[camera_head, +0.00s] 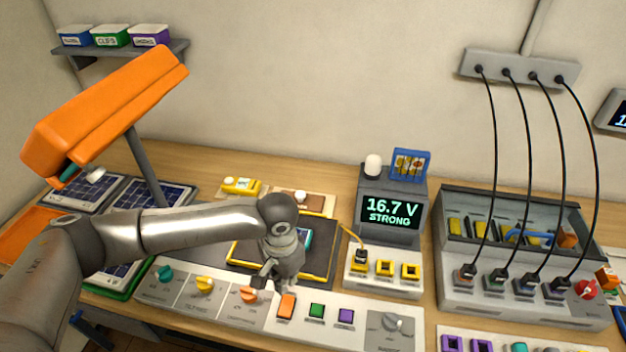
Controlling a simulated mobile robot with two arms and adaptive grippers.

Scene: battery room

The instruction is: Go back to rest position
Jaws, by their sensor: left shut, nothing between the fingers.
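My left gripper (264,283) is shut and empty. It points down just above the white control panel (215,305), left of the orange button (286,306) and by the orange knob (249,293). From this view I cannot tell whether it touches the panel. My left arm comes in from the lower left and crosses over the panel and the dark mat (318,265), hiding part of both. My right gripper is not in view.
A meter (390,212) reading "16.7 V STRONG" stands behind a white socket block (384,281). At right, black cables run from a wall strip (520,68) to a grey charger box (525,301). An orange lamp (105,112) overhangs the solar panels (87,194) at left.

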